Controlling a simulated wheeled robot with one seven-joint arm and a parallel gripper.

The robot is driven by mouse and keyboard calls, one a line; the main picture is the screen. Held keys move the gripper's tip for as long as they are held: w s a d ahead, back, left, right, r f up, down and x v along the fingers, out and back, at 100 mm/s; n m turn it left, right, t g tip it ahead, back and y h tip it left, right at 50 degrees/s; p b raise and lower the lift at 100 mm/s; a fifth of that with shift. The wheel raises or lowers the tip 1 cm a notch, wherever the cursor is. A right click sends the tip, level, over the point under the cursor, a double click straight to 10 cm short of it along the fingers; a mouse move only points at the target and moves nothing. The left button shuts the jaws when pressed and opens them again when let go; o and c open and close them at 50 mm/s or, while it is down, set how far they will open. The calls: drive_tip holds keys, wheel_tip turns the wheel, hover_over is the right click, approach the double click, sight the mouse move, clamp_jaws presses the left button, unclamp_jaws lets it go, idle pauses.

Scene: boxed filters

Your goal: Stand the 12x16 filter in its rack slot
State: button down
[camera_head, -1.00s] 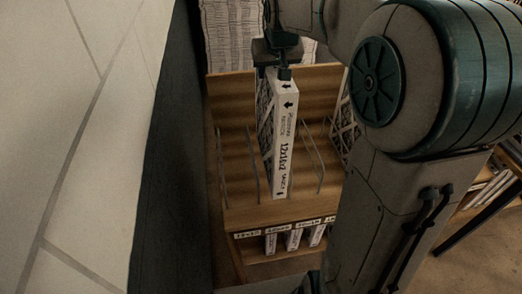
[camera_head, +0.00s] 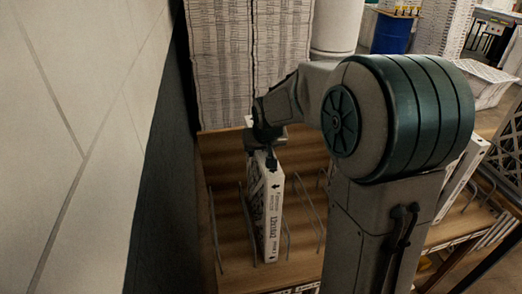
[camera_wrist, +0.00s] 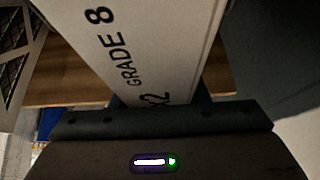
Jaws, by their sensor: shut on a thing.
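The 12x16 filter (camera_head: 273,215) is a thin white-edged panel with black print and a patterned face. In the head view it is upright between wire dividers of the wooden rack (camera_head: 230,245), its lower end at or just above the shelf; I cannot tell if it touches. My gripper (camera_head: 270,163) is shut on the filter's top edge. In the wrist view the filter's white edge (camera_wrist: 145,45) runs up from the gripper (camera_wrist: 165,115), with "GRADE 8" readable. The fingertips are mostly hidden there.
Wire dividers (camera_head: 216,230) stand left and right of the filter. Tall stacks of white filters (camera_head: 250,65) rise behind the rack. A pale wall (camera_head: 70,150) is close on the left. Another white filter (camera_head: 465,170) stands right of my arm.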

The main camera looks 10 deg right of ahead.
drive_tip(key=shift+f, duration=0.25)
drive_tip(key=shift+f, duration=0.15)
drive_tip(key=c, duration=0.8)
unclamp_jaws()
drive_tip(key=shift+c, duration=0.2)
drive_tip(key=shift+r, duration=0.2)
